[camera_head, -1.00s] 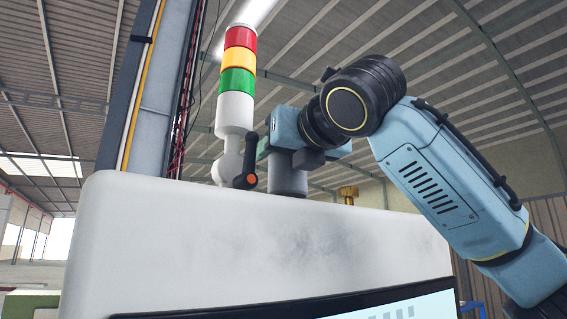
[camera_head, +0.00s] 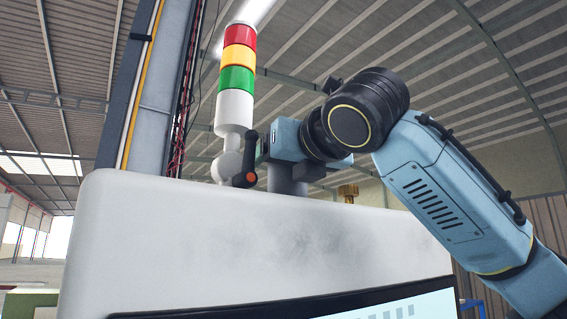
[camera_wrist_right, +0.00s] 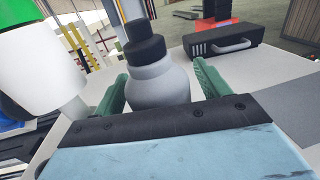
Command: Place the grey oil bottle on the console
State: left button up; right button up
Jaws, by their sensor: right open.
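The grey oil bottle (camera_wrist_right: 158,82), with a black cap, stands upright on the light flat top of the console (camera_head: 250,235). In the head view only the lower part of the bottle (camera_head: 287,181) shows, below my right gripper (camera_head: 283,158). In the right wrist view my right gripper (camera_wrist_right: 160,88) is open, with its green fingers on either side of the bottle. I cannot tell whether either finger touches it. My left gripper is in neither view.
A signal tower (camera_head: 237,80) with red, yellow and green bands stands left of the bottle, close to my gripper. An orange-ended black lever (camera_head: 246,179) is near it. A black box with a handle (camera_wrist_right: 222,44) lies beyond the bottle. A screen (camera_head: 400,305) is below.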

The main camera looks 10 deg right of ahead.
jog(key=shift+r, duration=0.15)
jog(key=b+v, duration=0.3)
jog(key=v, duration=0.7)
jog(key=shift+s+d+b, duration=0.15)
jog(key=shift+s+b, duration=0.2)
jog(key=shift+b, duration=0.05)
jog(key=shift+s+d, duration=0.15)
jog(key=shift+s, duration=0.5)
